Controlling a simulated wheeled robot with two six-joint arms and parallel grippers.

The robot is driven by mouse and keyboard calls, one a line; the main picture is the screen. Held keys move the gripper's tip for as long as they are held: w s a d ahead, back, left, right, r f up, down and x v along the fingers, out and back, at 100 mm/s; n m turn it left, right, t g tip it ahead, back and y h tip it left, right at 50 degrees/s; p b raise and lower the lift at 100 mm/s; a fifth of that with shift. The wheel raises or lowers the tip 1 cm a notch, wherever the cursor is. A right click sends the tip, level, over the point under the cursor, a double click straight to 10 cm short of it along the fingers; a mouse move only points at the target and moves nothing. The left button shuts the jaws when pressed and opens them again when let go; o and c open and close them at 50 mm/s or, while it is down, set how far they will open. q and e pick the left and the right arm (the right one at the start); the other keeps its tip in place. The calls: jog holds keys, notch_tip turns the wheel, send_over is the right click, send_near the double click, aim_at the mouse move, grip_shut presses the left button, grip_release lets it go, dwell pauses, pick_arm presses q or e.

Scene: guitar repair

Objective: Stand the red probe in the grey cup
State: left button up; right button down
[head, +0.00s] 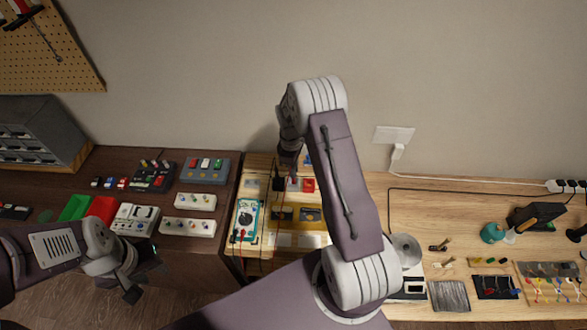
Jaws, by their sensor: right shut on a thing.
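My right gripper (287,168) is shut at the back of the light wooden bench, pointing down. What it holds is thin and mostly hidden by the gripper and arm; it looks like the red probe, but is too small to see clearly. A small dark grey cup-like thing (278,184) stands just below the gripper tips; I cannot tell whether they touch. The teal multimeter (247,221) lies in front of it, with thin leads near it. My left gripper (144,275) is open and empty, low in front of the dark bench.
Red and blue small boxes (308,185) stand right beside the cup. Yellow-and-black items (283,214) lie in front. Pedal-like boxes and a green bin (76,207) fill the dark bench. My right arm hides the bench's middle. Tools and a teal bottle (492,233) are at right.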

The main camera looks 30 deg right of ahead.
jog(key=shift+f+b, duration=0.35)
jog(key=shift+f, duration=0.3)
jog(key=c, duration=1.4)
grip_release()
jog(key=o, duration=0.4)
jog(key=shift+r, duration=0.1)
notch_tip(320, 180, up, 7)
jog(key=p, duration=0.5)
jog(key=shift+p, duration=0.4)
